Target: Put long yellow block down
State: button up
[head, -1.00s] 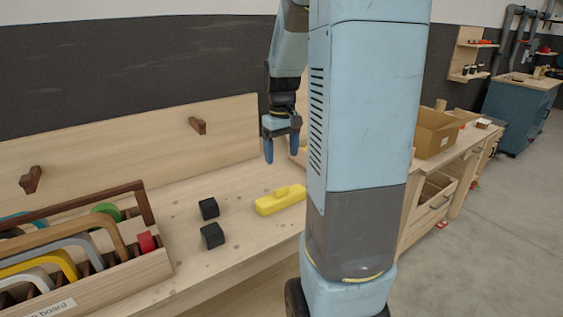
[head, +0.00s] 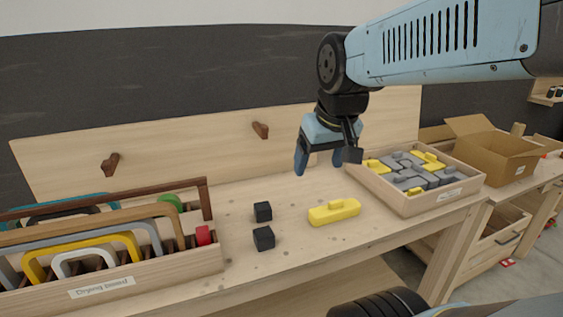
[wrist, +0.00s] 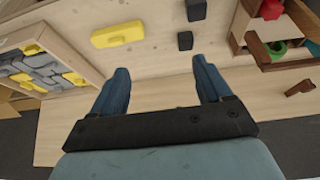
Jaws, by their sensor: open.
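The long yellow block (head: 334,213) lies flat on the wooden bench, with a small raised knob on its top. It also shows in the wrist view (wrist: 117,36), beyond my fingertips and to the left. My gripper (head: 319,168) is open and empty, above the bench and behind the yellow block, fingers pointing down. In the wrist view both blue fingers (wrist: 161,70) stand apart with nothing between them. The block is not touched by the gripper.
Two black cubes (head: 263,211) (head: 264,238) sit left of the block. A wooden rack of coloured curved forms (head: 150,277) stands at the left. A tray (head: 409,208) of grey and yellow blocks and a cardboard box (head: 494,158) stand at the right.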

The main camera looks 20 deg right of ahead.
jog(key=shift+s+a+r+t, duration=0.1)
jog(key=shift+s+a+t, duration=0.2)
jog(key=shift+s, duration=0.45)
jog(key=shift+s+a+t, duration=0.1)
jog(key=shift+s+a, duration=0.3)
jog(key=shift+s, duration=0.35)
